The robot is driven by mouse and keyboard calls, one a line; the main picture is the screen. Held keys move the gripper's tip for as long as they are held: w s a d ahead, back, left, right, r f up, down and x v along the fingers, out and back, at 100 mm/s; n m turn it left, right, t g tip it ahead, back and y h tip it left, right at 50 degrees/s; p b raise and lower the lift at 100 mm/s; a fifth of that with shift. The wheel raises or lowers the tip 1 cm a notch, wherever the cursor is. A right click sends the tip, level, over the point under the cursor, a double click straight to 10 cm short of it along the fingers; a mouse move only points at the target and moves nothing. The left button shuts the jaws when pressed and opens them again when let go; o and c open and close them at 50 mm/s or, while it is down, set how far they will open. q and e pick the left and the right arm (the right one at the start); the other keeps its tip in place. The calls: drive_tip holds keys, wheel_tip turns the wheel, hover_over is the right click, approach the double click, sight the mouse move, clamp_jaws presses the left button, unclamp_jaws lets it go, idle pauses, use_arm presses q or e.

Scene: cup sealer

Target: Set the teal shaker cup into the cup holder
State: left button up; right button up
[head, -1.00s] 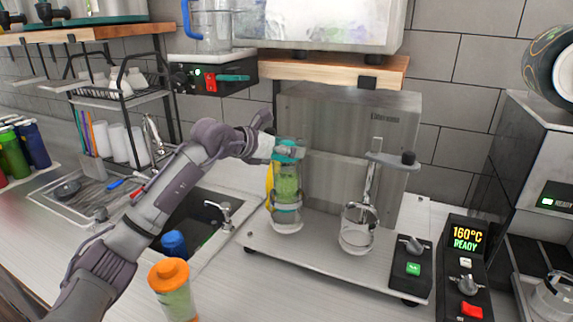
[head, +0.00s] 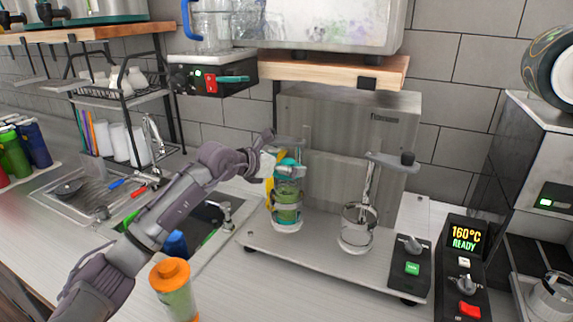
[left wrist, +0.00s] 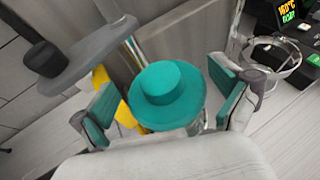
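The teal shaker cup (head: 287,192), clear with green contents and a teal lid, stands upright in the left cup holder (head: 286,224) of the steel machine. Its teal lid (left wrist: 168,97) shows from above in the left wrist view. My left gripper (head: 282,165) is at the lid's height. In the left wrist view its fingers (left wrist: 168,108) are spread on either side of the lid, with gaps visible on both sides. The cup's base inside the holder is partly hidden by the holder. My right gripper is not in view.
A second, empty holder (head: 357,232) stands to the right on the machine's base plate (head: 320,252). An orange-lidded cup (head: 172,285) stands at the front. A sink (head: 205,225) lies left of the machine.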

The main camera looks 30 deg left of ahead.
use_arm(q)
drive_tip(key=shift+r, duration=0.1)
drive_tip(key=shift+r+p, duration=0.25)
drive_tip(key=shift+p, duration=0.05)
drive_tip(key=b+v, duration=0.5)
drive_tip(key=v, duration=0.7)
